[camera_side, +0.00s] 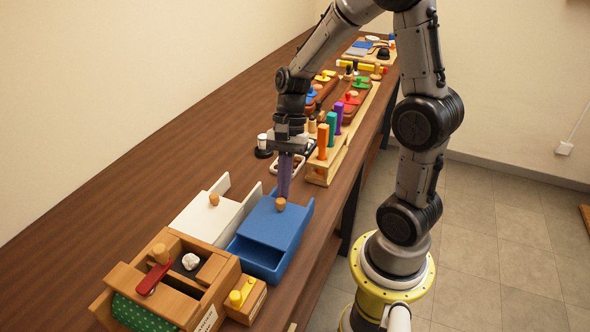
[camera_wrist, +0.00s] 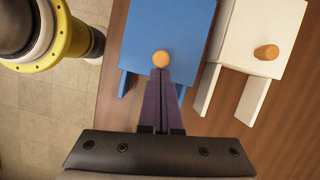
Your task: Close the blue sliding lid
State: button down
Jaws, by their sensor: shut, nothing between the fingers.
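The blue sliding lid (camera_side: 272,222) lies on the blue box (camera_side: 262,262) in the side view, with a gap showing at the box's near end. A wooden knob (camera_side: 280,204) stands on the lid near its far end. In the wrist view, the blue lid (camera_wrist: 165,25) and its round knob (camera_wrist: 161,58) show above my fingers. My gripper (camera_side: 283,192) points down with its purple fingers shut and empty. In the wrist view, the fingertips (camera_wrist: 160,72) are right beside the knob, on its far-end side; I cannot tell whether they touch it.
A white box with a white lid and knob (camera_side: 213,199) stands left of the blue box. A wooden box (camera_side: 170,270) and a small box with a yellow knob (camera_side: 245,298) stand at the near end. A rack of coloured pegs (camera_side: 327,165) is beyond. Bare table (camera_side: 130,180) lies to the left.

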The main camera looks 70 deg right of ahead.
aim_at(272, 221)
jog(key=a, duration=0.5)
